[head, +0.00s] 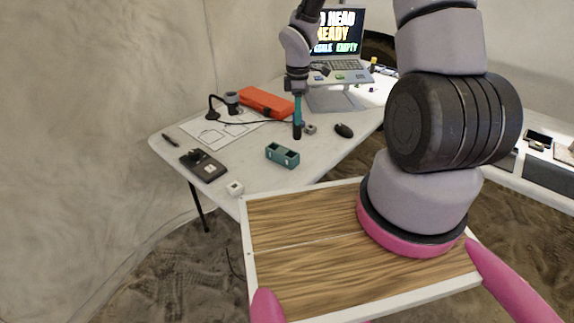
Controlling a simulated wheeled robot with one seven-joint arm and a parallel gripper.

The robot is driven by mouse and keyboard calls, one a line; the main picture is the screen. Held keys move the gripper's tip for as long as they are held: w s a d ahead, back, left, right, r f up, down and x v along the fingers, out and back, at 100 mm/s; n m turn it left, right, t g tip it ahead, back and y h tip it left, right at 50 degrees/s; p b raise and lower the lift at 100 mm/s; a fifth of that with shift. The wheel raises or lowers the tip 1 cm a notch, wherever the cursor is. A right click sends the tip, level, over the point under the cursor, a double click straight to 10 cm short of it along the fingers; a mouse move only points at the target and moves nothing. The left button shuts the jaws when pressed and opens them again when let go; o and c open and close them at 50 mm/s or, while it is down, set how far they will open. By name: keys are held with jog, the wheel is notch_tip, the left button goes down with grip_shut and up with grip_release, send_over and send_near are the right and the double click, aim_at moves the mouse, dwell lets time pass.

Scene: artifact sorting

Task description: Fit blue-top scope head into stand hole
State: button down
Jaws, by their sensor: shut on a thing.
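A slim upright scope head (297,112), teal-blue above and black at its lower end, hangs from my gripper (296,86). My gripper is shut on its upper part; the fingers are small and hard to make out at this distance. The teal stand (282,156), a small block with dark holes in its top, sits on the white table. In the picture the scope head's black end is above and slightly right of the stand, apart from it. Whether its tip touches the table cannot be told.
A small grey piece (310,129) and a black mouse (343,131) lie right of the scope head. An orange case (266,103), a lamp-like device (232,99), a black device (204,166) and a white cube (235,188) are on the table (250,160). A laptop (340,65) stands behind.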

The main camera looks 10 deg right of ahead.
jog(key=a+n, duration=0.2)
jog(key=n, duration=0.2)
send_near(283, 155)
jog(key=d, duration=0.3)
jog(key=shift+s+f, duration=0.1)
jog(key=shift+f, duration=2.05)
jog(key=shift+f, duration=0.15)
jog(key=c, duration=0.5)
grip_release()
jog(key=shift+c, duration=0.2)
